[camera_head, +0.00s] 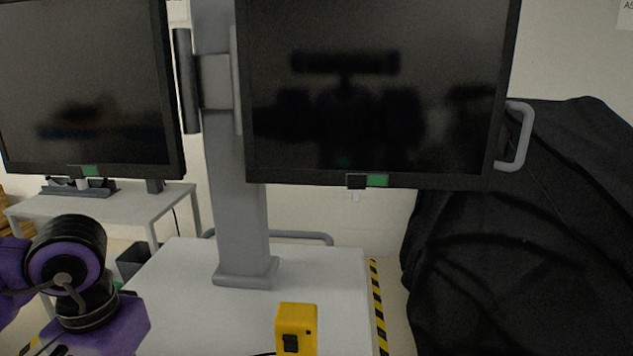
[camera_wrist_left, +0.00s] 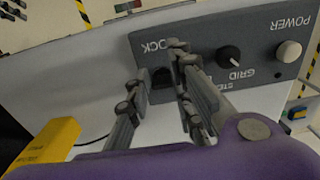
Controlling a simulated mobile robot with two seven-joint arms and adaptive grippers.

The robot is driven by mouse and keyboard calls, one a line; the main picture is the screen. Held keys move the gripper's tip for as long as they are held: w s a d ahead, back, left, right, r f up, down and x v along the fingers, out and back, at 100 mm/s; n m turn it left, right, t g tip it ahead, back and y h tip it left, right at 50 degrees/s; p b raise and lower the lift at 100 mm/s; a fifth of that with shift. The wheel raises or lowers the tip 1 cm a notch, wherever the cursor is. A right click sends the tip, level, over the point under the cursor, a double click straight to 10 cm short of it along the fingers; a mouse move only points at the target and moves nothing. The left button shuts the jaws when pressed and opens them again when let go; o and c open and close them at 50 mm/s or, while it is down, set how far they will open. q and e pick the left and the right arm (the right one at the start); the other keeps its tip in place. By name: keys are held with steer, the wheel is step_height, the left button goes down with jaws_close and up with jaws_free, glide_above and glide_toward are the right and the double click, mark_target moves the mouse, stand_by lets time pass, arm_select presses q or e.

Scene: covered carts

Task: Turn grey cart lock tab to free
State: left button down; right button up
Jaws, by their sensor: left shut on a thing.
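The grey control panel (camera_wrist_left: 215,45) of the cart shows upside down in the left wrist view, with the printed words LOCK, GRID and POWER. My left gripper (camera_wrist_left: 158,75) is at the LOCK end of the panel, its fingers on either side of the dark lock tab (camera_wrist_left: 161,76). It is shut on the tab, which is mostly hidden by the fingers, so its angle cannot be read. In the head view only my left arm shows at the lower left; its fingers are out of frame. My right gripper is in neither view.
A black knob (camera_wrist_left: 229,56) and a pale POWER knob (camera_wrist_left: 288,51) sit beside the lock. A yellow box (camera_head: 296,328) stands on the pale cart top (camera_head: 190,290). Monitors (camera_head: 375,90) hang above, and a black-draped cart (camera_head: 520,230) stands at right.

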arm_select(q)
steer(key=shift+s+d+f, duration=0.25)
steer(key=shift+s+d, duration=0.15)
steer(key=shift+s, duration=0.05)
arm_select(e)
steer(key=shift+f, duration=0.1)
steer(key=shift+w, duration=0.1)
arm_select(q)
steer(key=shift+s+r, duration=0.1)
steer(key=shift+r, duration=0.2)
step_height(320, 180, up, 6)
steer(key=shift+f+p, duration=0.1)
steer(key=shift+p, duration=0.85)
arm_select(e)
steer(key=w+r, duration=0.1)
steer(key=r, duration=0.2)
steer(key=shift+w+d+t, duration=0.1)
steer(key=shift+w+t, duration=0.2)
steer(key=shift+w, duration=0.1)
